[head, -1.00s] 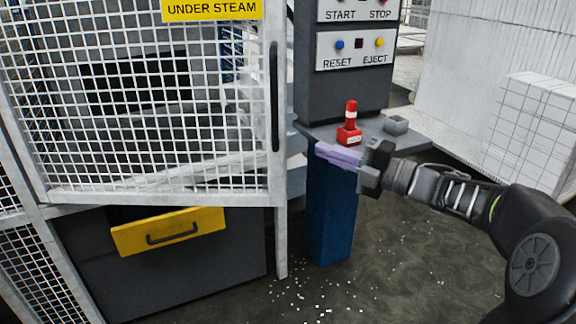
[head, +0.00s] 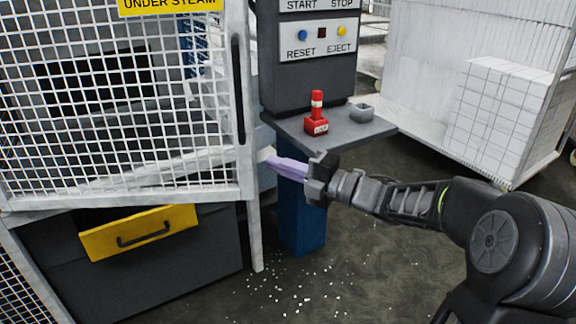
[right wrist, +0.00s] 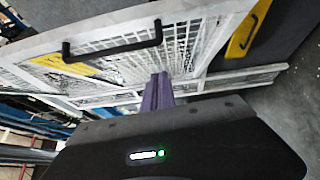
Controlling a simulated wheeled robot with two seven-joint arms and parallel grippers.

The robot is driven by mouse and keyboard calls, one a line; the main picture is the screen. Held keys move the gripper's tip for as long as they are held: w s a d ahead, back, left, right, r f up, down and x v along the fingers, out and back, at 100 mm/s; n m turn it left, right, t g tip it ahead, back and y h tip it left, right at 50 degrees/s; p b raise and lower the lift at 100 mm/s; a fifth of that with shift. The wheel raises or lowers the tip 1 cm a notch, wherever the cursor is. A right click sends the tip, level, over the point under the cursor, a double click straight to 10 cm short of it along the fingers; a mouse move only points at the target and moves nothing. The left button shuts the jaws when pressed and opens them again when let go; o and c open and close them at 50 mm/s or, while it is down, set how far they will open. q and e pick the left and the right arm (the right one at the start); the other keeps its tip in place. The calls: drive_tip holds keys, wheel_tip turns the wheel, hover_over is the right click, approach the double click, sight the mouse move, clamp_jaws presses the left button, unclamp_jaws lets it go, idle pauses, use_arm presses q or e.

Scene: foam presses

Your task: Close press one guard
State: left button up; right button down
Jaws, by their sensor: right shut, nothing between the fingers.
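The press guard is a white mesh door (head: 110,185) with a black vertical handle (head: 237,88) on its right side. It stands at the left of the head view and looks ajar, its bottom edge out in front of the press. The guard frame (right wrist: 185,40) and its black handle (right wrist: 112,46) also show in the right wrist view. My right gripper (head: 268,158) has purple fingers, is shut and empty, and points left with its tips close to the guard's right edge below the handle. I cannot tell whether they touch. My left gripper is not in view.
A grey control box (head: 310,60) with RESET and EJECT buttons stands right of the guard. A red item (head: 316,122) and a small grey cup (head: 361,113) sit on the shelf (head: 345,133). A yellow drawer (head: 138,232) is below the guard.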

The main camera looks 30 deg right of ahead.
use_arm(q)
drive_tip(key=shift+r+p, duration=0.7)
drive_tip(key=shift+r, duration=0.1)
use_arm(e)
drive_tip(key=w+a, duration=0.1)
drive_tip(key=w, duration=0.8)
drive_tip(key=shift+a+r, duration=0.25)
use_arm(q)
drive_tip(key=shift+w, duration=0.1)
use_arm(e)
drive_tip(key=shift+w, duration=0.1)
